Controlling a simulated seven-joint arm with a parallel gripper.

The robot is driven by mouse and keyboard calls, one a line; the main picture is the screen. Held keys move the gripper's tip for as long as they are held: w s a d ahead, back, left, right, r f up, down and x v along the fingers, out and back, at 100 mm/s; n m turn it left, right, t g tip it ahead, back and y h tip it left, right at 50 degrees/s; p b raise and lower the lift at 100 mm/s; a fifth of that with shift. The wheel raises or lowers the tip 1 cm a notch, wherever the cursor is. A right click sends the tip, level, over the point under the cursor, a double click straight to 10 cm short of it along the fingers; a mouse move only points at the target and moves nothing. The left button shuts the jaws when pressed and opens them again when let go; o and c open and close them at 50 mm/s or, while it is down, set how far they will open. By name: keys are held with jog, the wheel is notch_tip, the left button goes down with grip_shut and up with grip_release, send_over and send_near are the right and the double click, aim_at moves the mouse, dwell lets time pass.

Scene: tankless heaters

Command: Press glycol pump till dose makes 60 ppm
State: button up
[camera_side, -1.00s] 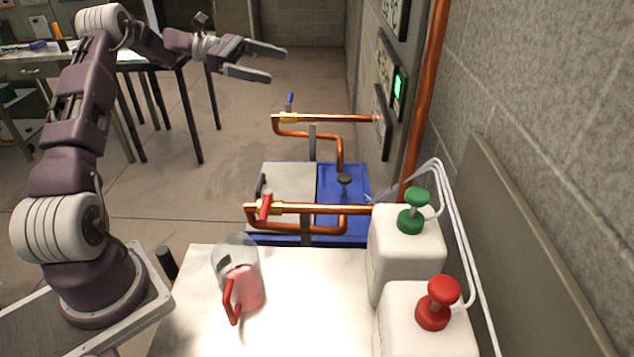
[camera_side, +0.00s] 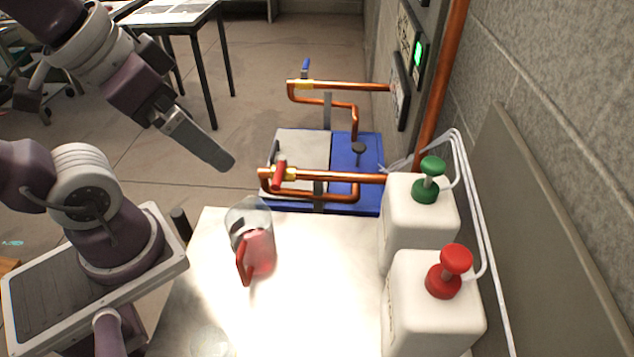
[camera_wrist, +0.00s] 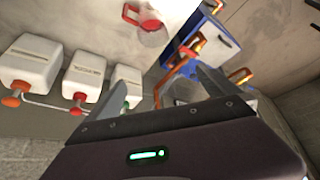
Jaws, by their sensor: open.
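White pump jugs stand along the wall. In the side view one has a green pump head (camera_side: 428,180) and a nearer one has a red pump head (camera_side: 447,271). The wrist view shows the red pump (camera_wrist: 77,110), an orange pump (camera_wrist: 12,100), and a jug partly hidden behind a finger. I cannot tell which pump holds glycol. My gripper (camera_side: 222,163) is open and empty, tilted downward in the air left of the pipes, away from the pumps. It also shows in the wrist view (camera_wrist: 168,78). A lit green display (camera_side: 418,53) on the wall is too small to read.
A clear pitcher with pink liquid and a red handle (camera_side: 243,262) stands on the pale bench (camera_side: 310,320). Copper pipes with a red valve lever (camera_side: 279,175) and a blue one (camera_side: 306,66) lie between my gripper and the wall. White tubes (camera_side: 480,205) run beside the jugs.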

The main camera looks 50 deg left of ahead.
grip_shut()
dwell(1.6)
